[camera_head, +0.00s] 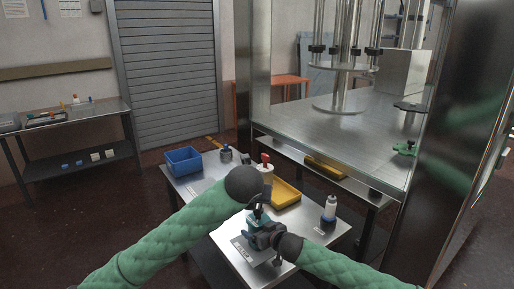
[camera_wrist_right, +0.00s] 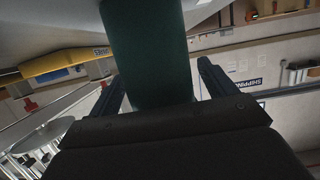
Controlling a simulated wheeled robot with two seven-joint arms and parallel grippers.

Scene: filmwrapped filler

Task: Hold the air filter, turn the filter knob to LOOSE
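The air filter, a small teal-green body (camera_head: 258,238), stands on the front of the low table and is largely covered by my grippers. In the right wrist view a dark green upright body (camera_wrist_right: 150,60), apparently the filter, lies between the fingers. My right gripper (camera_head: 266,240) is around it from the right; a narrow gap seems to show beside one finger, so contact is unclear. My left gripper (camera_head: 258,212) is just above the filter top, its fingers small and dark. The knob and its LOOSE mark are hidden or too small to read.
The low table (camera_head: 222,247) also bears a blue bin (camera_head: 184,162), a yellow tray (camera_head: 284,194), a red-topped item (camera_head: 265,163), a grey container (camera_head: 226,154) and a white bottle (camera_head: 330,208). A large metal machine (camera_head: 350,140) stands close behind to the right.

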